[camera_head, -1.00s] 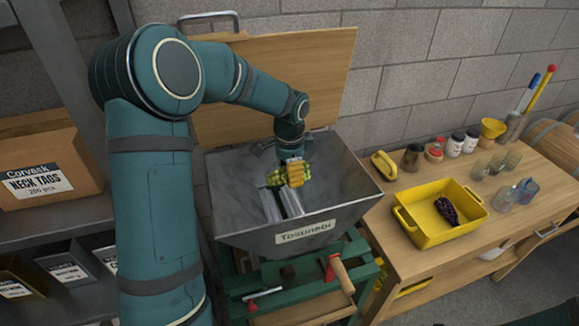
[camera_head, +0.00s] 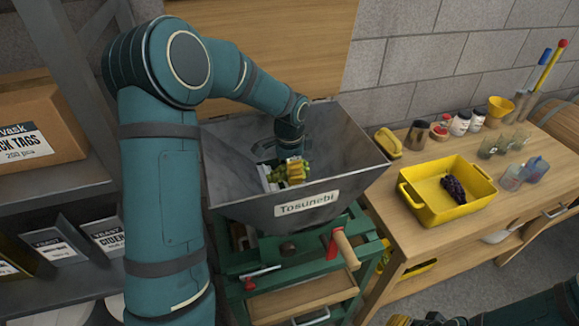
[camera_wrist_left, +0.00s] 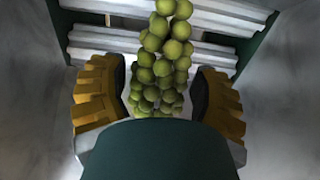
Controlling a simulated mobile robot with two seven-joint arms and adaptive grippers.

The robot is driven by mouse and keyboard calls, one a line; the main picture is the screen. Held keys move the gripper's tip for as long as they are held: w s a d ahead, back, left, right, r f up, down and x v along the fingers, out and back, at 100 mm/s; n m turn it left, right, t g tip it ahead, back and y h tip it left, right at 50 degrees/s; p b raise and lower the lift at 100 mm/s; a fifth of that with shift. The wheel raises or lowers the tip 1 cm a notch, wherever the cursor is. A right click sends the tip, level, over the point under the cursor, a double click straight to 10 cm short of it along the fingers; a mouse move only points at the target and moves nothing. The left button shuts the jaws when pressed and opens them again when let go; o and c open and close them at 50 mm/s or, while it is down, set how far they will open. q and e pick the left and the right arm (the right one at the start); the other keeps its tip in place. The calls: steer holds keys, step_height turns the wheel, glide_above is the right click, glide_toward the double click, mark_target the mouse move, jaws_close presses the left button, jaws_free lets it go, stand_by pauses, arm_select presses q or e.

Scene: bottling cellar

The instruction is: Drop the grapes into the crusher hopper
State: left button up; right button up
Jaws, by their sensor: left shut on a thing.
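A bunch of green grapes (camera_wrist_left: 165,50) is held between the yellow-padded fingers of my left gripper (camera_head: 290,172). The left wrist view shows the fingers on either side of the bunch, with the grapes extending past them over ribbed pale rollers (camera_wrist_left: 120,45). In the head view, gripper and grapes are down inside the grey metal crusher hopper (camera_head: 345,165), below its rim; the gripper partly hides the grapes. A dark purple bunch (camera_head: 454,190) lies in a yellow tray (camera_head: 425,214) on the bench. Only part of my right gripper (camera_head: 420,319) shows at the bottom edge; its jaw opening is unclear.
The hopper sits on a green frame (camera_head: 372,250) with a wooden-handled crank (camera_head: 345,248). Shelves with a cardboard box (camera_head: 35,120) stand at left.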

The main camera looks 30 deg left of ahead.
arm_select(q)
steer(key=shift+f, duration=0.25)
steer(key=o, duration=0.9)
steer(key=shift+r, duration=0.15)
step_height(320, 180, up, 12)
steer(key=shift+f, duration=0.1)
stand_by(0.6)
